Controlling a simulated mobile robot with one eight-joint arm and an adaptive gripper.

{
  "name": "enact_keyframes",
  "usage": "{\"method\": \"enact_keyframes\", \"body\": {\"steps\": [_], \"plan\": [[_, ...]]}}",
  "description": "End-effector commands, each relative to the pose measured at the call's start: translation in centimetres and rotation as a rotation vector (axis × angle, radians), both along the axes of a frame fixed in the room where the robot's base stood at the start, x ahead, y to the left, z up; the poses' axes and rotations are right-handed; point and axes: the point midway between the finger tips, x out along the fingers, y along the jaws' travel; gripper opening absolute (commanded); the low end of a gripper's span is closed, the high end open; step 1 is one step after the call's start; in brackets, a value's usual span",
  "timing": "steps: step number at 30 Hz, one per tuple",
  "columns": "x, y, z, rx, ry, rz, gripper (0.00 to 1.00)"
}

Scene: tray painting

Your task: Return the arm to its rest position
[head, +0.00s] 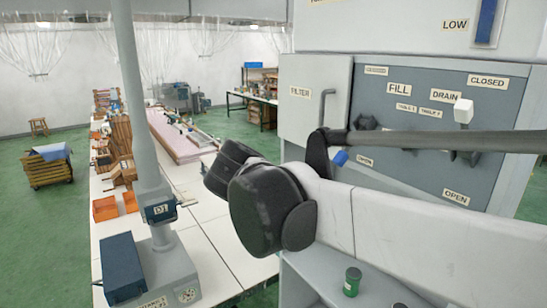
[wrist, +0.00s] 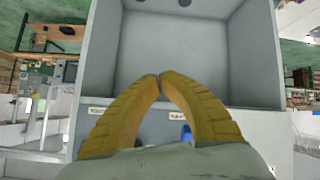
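My gripper (wrist: 160,78) shows in the wrist view. Its two ribbed yellow fingers lean inward and their tips meet, with nothing held between them. Behind the fingertips is a grey, box-like recess (wrist: 190,45). A darker panel with small labels and a blue part (wrist: 187,134) shows between and below the fingers. In the head view, dark rounded parts of my arm stand in front of the grey control panel (head: 440,85). My gripper cannot be made out in that view.
The labelled machine fills the right side, with a white-tipped lever (head: 463,111) and a green-capped container (head: 352,281) on a lower shelf. A grey column machine (head: 147,110) stands left on a white table (head: 215,262) with orange bins (head: 105,208).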

Motion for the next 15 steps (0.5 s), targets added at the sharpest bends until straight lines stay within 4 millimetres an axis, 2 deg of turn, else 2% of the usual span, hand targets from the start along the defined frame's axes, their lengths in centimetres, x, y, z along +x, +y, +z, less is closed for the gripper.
{"method": "enact_keyframes", "body": {"steps": [1,3,5,6,9,12,15], "plan": [[-1.6,-2.5,-5.6,0.037,0.079,0.044,0.00],[-3.8,-4.6,-11.0,0.096,0.181,0.136,0.00],[-5.8,-5.9,-15.5,0.147,0.246,0.223,0.00],[-7.1,-6.5,-18.4,0.182,0.277,0.284,0.00],[-10.1,-7.4,-25.2,0.258,0.311,0.433,0.00],[-12.5,-7.6,-30.6,0.305,0.293,0.563,0.00],[-13.9,-7.4,-34.3,0.324,0.253,0.658,0.00]]}}
